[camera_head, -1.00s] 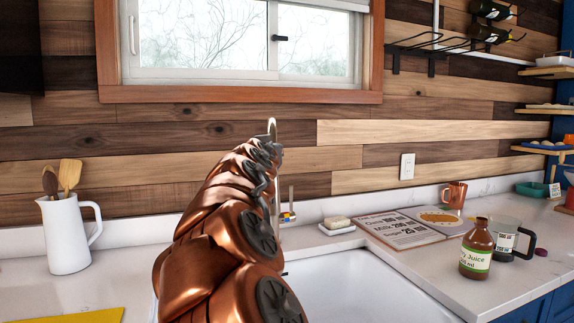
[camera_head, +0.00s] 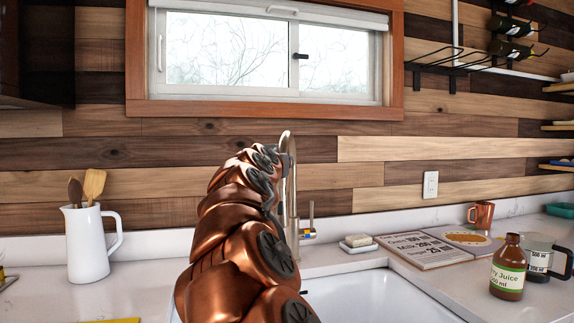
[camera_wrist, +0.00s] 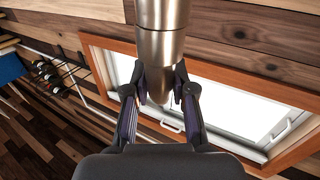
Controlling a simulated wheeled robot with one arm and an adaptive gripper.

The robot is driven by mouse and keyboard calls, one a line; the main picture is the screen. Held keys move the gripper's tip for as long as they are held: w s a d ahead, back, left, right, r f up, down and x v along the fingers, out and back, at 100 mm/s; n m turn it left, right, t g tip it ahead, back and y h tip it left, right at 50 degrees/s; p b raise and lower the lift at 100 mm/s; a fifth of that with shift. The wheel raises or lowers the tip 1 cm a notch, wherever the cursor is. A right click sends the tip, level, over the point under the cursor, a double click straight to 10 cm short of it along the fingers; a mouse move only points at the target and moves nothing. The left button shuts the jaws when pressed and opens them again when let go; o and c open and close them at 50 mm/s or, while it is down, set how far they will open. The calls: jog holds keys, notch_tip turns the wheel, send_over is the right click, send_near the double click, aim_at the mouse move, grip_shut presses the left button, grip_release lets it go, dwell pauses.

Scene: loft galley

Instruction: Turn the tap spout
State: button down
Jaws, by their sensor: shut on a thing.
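The tap (camera_head: 291,200) is a tall brushed-metal column behind the sink, with a curved top and a small lever at its right side. My copper arm reaches up in front of it and hides part of the tap and most of my gripper in the head view. In the wrist view the metal spout (camera_wrist: 162,45) comes down from the top, and its rounded end lies between my gripper's two fingers (camera_wrist: 159,92). My gripper is shut on the spout, one finger on each side.
The white sink (camera_head: 375,297) lies below. A soap dish (camera_head: 359,249), an open recipe book (camera_head: 425,254), a copper mug (camera_head: 481,214) and a juice bottle (camera_head: 508,267) stand to the right. A white pitcher (camera_head: 87,245) with wooden utensils stands left. A window (camera_head: 235,50) is behind.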

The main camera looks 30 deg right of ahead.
jog(key=shift+a+r, duration=0.1)
jog(key=shift+r, duration=0.05)
jog(key=c, duration=1)
grip_release()
jog(key=shift+o, duration=0.3)
jog(key=v, duration=1.2)
